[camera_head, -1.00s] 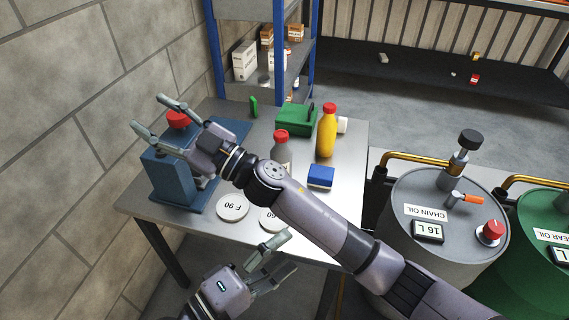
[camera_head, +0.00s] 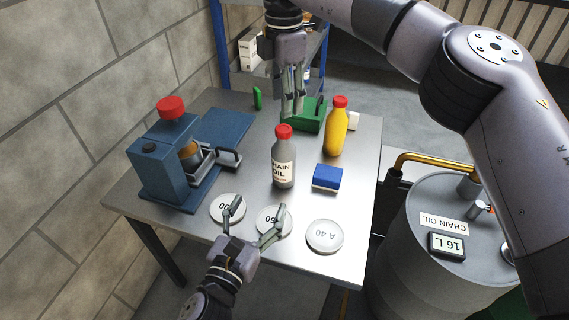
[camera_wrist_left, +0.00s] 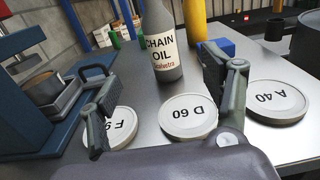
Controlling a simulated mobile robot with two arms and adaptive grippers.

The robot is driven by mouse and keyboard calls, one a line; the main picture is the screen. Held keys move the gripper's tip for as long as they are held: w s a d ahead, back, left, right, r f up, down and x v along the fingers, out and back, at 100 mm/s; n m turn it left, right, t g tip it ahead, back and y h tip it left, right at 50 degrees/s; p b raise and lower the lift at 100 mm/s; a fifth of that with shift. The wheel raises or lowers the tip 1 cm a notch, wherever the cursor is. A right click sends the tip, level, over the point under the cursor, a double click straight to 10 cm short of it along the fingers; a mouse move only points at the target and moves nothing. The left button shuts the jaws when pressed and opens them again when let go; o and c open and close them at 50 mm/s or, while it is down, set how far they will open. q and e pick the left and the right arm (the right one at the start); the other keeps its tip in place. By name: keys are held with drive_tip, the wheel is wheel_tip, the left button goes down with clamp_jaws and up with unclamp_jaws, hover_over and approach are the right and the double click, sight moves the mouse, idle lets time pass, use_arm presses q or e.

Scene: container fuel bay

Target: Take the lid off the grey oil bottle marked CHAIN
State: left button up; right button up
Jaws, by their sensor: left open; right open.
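The grey oil bottle (camera_head: 284,164) marked CHAIN OIL stands upright on the metal table, with its red lid (camera_head: 284,131) on top. In the left wrist view the bottle (camera_wrist_left: 164,45) is straight ahead between my fingers, with its top cut off by the frame. My left gripper (camera_head: 255,222) is open and empty at the table's front edge, low and in front of the bottle, apart from it. My right gripper (camera_head: 292,105) is open, points down and hangs above and behind the bottle's lid, apart from it in the picture.
Round discs marked F 90 (camera_head: 226,208), D 60 (camera_head: 268,228) and A 40 (camera_head: 324,237) lie along the front. A blue press-like device (camera_head: 160,165) stands left. A yellow bottle (camera_head: 336,130), blue block (camera_head: 327,178) and green box (camera_head: 313,122) are near the bottle. A grey drum (camera_head: 410,240) stands right.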

sight(280, 165)
use_arm(q)
drive_tip(key=x, duration=1.6)
drive_tip(key=shift+w+d+r, duration=0.1)
drive_tip(key=shift+w, duration=0.1)
drive_tip(key=shift+c, duration=0.4)
clamp_jaws()
